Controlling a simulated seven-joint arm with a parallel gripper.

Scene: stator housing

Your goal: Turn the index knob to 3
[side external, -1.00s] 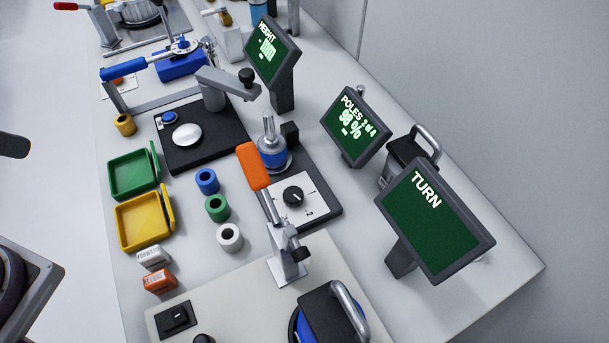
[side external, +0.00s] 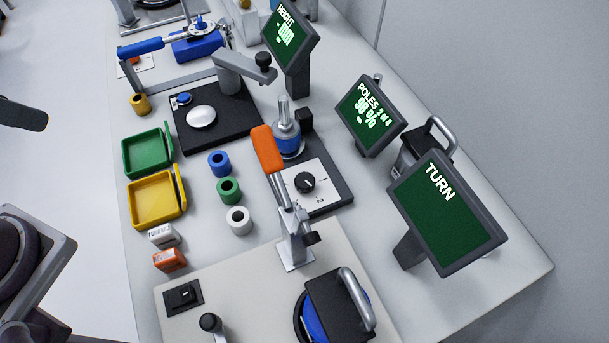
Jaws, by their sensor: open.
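The index knob (side external: 305,182) is small, round and black. It sits on a white dial plate (side external: 327,177) on a dark grey base, right of the orange-handled clamp (side external: 267,150). A 2 shows near the plate's lower edge; the knob's pointer is too small to read surely. A shaft-like metal part with a blue band (side external: 287,138) stands at the back of the same base. My gripper's fingers are not in view; only dark and grey parts, probably of my arm, show at the left edge. Nothing touches the knob.
The clamp's upright lever stands close to the dial's left. Blue, green and white rings (side external: 239,221) lie left of it. Green and yellow trays (side external: 157,200) are farther left. Screens, one reading TURN (side external: 446,213), stand right. A handled black block (side external: 338,305) is in front.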

